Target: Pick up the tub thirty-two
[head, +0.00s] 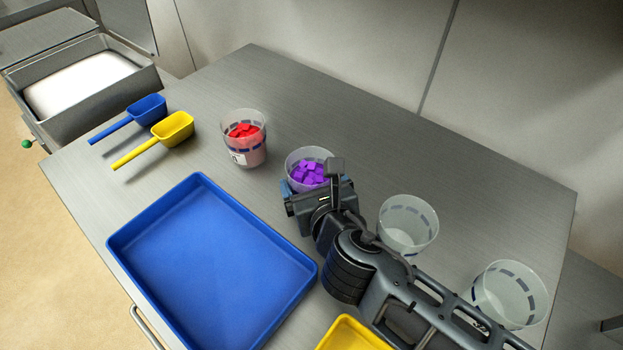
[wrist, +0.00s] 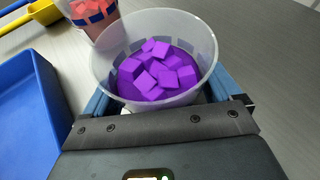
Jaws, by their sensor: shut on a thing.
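A clear tub of purple cubes (head: 308,168) stands at the middle of the steel table, with dark blue dashes around its side. My gripper (head: 298,190) is shut on this tub. In the wrist view the same tub (wrist: 155,60) sits between the two blue fingers, one on each side. I cannot tell whether its base touches the table. Another clear tub of red pieces (head: 244,138) stands to its left with a white label too small to read. No number shows on the purple tub; its near lower side is hidden by my gripper.
Two empty clear tubs stand to the right, one (head: 408,224) beside my arm and one (head: 510,294) further right. A blue tray (head: 210,260) and a yellow tray (head: 350,335) lie in front. A blue scoop (head: 146,109) and a yellow scoop (head: 173,130) lie at the left.

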